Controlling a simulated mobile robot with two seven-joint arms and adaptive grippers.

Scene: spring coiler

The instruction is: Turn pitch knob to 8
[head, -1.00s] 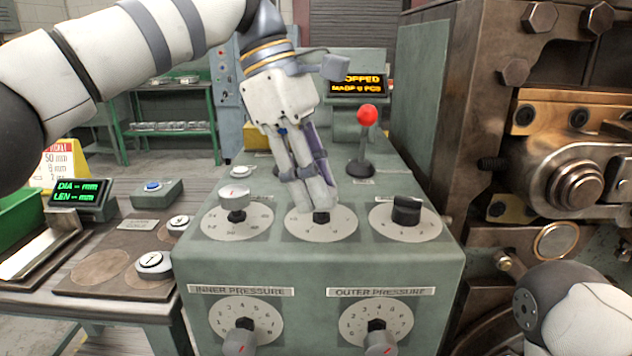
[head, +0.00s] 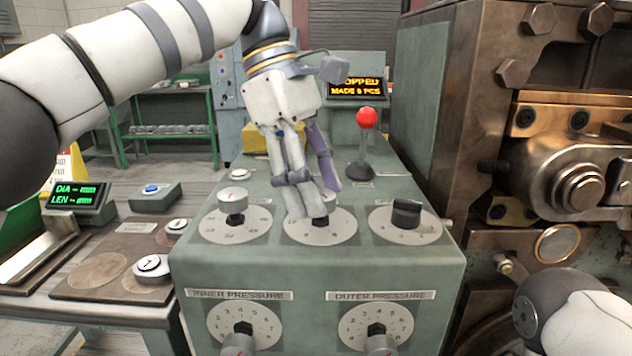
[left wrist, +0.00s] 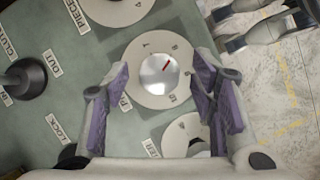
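The middle dial on the green console's top is a pale disc (head: 346,228) with a silver knob (head: 330,198), partly hidden by my left gripper (head: 318,198) in the head view. No pitch label is readable there. In the left wrist view the knob (left wrist: 158,75) sits between the purple-padded fingers of my left gripper (left wrist: 160,80), with gaps on both sides. The fingers are open around it. The knob's red mark points to the upper right in that view; the dial numbers are too blurred to read surely. My right gripper is out of view.
Left (head: 232,205) and right (head: 406,215) knobs flank the middle dial. A red-topped lever (head: 367,118) stands behind. Inner (head: 240,320) and outer (head: 377,322) pressure dials are on the front face. Heavy machinery (head: 575,185) fills the right. A bench with buttons (head: 152,267) is at left.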

